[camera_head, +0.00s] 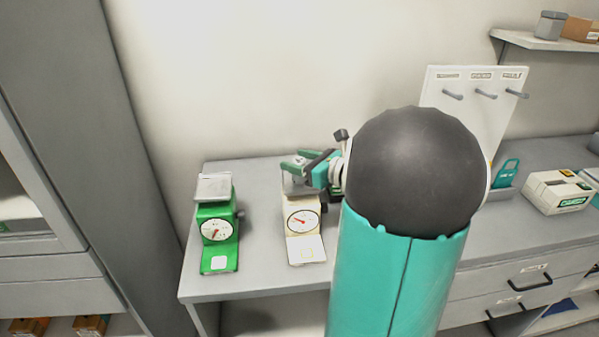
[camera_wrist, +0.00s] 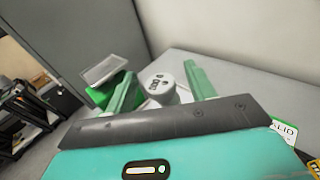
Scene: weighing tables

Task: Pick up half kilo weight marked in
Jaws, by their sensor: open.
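My gripper (camera_head: 295,162) is open above the pan of the cream scale (camera_head: 304,222) in the head view. In the wrist view its two green fingers (camera_wrist: 160,72) stand apart, one on each side of a pale grey, round-topped object (camera_wrist: 158,82) with black marks on top. This object looks like a weight, but its marking is too blurred to read. I cannot tell whether the fingers touch it. Its lower part is hidden behind the gripper body. In the head view it is not clearly visible.
A green scale (camera_head: 218,228) with a flat pan stands to the left on the grey table (camera_head: 262,178); it also shows in the wrist view (camera_wrist: 101,92). A white pegboard (camera_head: 453,118), a teal item (camera_head: 508,172) and a white-green box (camera_head: 556,192) are to the right.

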